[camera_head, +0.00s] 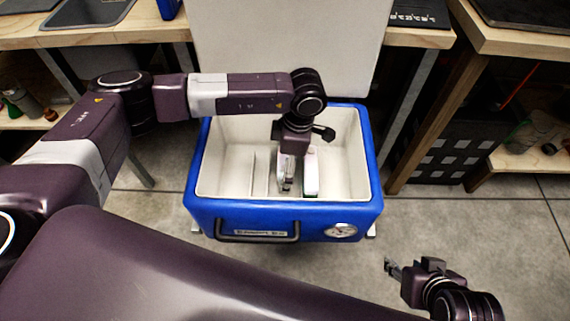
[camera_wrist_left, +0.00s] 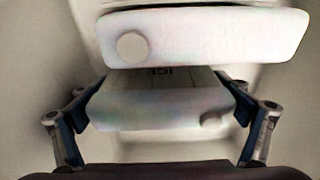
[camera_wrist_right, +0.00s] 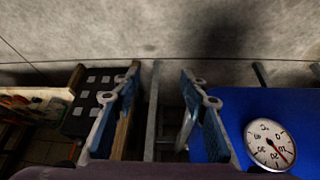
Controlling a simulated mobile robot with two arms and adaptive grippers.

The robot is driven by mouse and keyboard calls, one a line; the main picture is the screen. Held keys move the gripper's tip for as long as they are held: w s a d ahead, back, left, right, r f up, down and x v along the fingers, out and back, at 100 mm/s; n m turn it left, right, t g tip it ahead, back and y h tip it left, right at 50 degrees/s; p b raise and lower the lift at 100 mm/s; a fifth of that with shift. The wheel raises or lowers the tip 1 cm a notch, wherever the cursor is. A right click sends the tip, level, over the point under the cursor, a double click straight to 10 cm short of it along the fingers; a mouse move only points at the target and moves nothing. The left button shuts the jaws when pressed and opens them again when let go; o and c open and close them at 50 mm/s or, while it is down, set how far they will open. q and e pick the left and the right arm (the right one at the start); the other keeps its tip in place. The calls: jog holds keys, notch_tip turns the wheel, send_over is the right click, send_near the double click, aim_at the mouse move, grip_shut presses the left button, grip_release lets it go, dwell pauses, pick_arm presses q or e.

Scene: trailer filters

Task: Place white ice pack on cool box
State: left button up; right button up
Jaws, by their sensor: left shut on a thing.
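The blue cool box (camera_head: 285,220) stands open on the floor in the middle of the head view, its pale inside showing thin upright dividers. My left gripper (camera_head: 287,186) reaches down inside it. In the left wrist view its fingers are shut on a white ice pack (camera_wrist_left: 160,108) with a round cap and lettering. A second white ice pack (camera_wrist_left: 205,35) is just beyond it; a white pack (camera_head: 311,175) stands beside the gripper in the head view. The held pack's lower edge is hidden. My right gripper (camera_head: 391,268) is open and empty, outside the box at front right.
The raised white lid (camera_head: 290,45) stands behind the box. A round gauge (camera_head: 341,230) and a dark handle (camera_head: 257,238) are on its front. Wooden benches stand at both sides, with a black crate (camera_head: 440,150) at right.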

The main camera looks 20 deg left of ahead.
pick_arm(q)
jog(key=shift+f, duration=0.1)
jog(key=o, duration=1.1)
jog(key=shift+o, duration=0.2)
pick_arm(e)
jog(key=shift+w+a+r+t, duration=0.25)
jog(key=shift+w+r+t, duration=0.15)
jog(key=shift+w, duration=0.3)
jog(key=shift+s+f, duration=0.1)
pick_arm(q)
jog(key=shift+r, duration=0.55)
jog(key=r, duration=0.2)
jog(key=r+p, duration=0.1)
jog(key=shift+w+d+r, duration=0.15)
jog(key=shift+d+r, duration=0.2)
jog(key=shift+r, duration=0.05)
notch_tip(320, 180, up, 7)
jog(key=d+p, duration=0.1)
jog(key=shift+r, duration=0.2)
pick_arm(e)
jog(key=s+d+g, duration=0.1)
jog(key=s+g, duration=0.1)
jog(key=s, duration=0.4)
jog(key=shift+d+f+g, duration=0.2)
jog(key=shift+d+g, duration=0.2)
pick_arm(q)
jog(key=shift+w, duration=0.1)
pick_arm(e)
jog(key=shift+w+r, duration=0.1)
jog(key=shift+w, duration=0.05)
